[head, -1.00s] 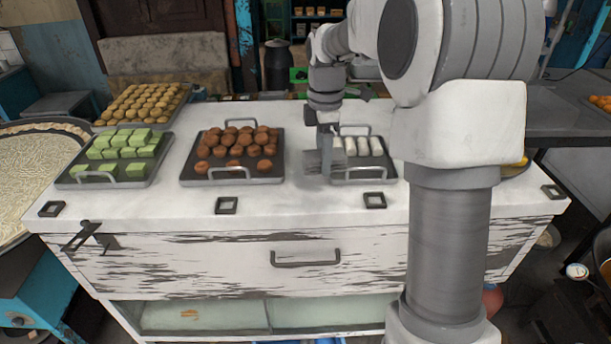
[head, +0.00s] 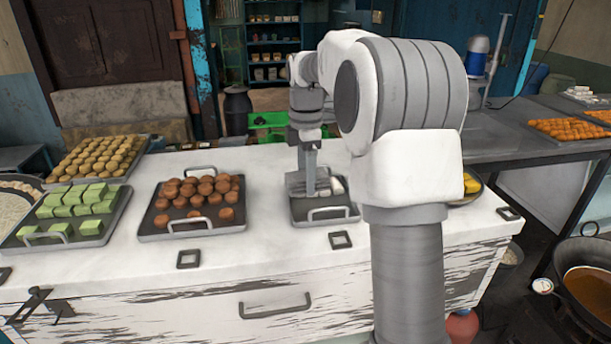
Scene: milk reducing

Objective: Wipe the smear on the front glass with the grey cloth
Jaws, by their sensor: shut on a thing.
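My gripper (head: 310,187) points down over the small tray of white sweets (head: 338,212), on the right half of the white counter. It is shut on a small grey thing (head: 295,181), which looks like the grey cloth; its detail is hard to make out. The grey thing overlaps the tray's back left part in the picture, and I cannot tell whether it touches the tray or sweets. The counter's front glass and the smear are outside the head view.
A tray of brown balls (head: 192,213) and a tray of green blocks (head: 70,215) stand left of my gripper. A drawer handle (head: 275,306) sticks out of the counter front (head: 190,318). A wok of brown liquid (head: 590,285) stands at the lower right.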

